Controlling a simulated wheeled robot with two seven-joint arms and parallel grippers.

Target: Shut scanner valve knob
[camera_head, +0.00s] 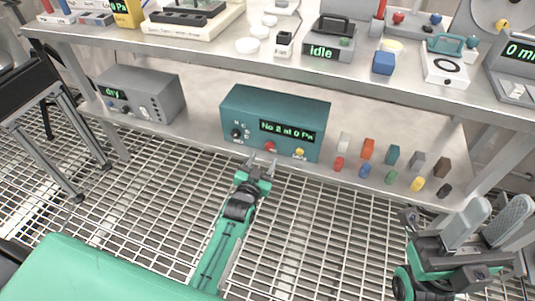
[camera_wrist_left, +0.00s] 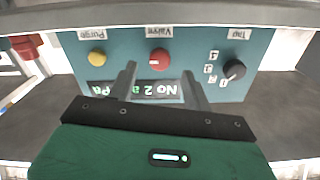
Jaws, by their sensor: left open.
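The teal scanner box (camera_head: 285,104) sits on the lower shelf with its front towards me; its display reads "No 2 at 0 Pa". Its red valve knob (camera_head: 270,146) is at the lower middle of the front, between the black tap knob (camera_head: 237,134) and the yellow purge knob (camera_head: 299,152). My left gripper (camera_head: 262,160) is open, just in front of the box below the red knob. In the left wrist view, upside down, the red knob (camera_wrist_left: 160,61) shows between the two spread fingertips; I cannot tell whether they touch it. My right gripper (camera_head: 489,210) is open and empty at the lower right.
A grey box reading "dry" (camera_head: 148,93) stands on the shelf at left. Several small coloured blocks and bottles stand to the right of the scanner, including an orange block (camera_head: 368,148). The upper tabletop (camera_head: 215,47) overhangs the scanner. Open grating floor (camera_head: 155,195) lies in front.

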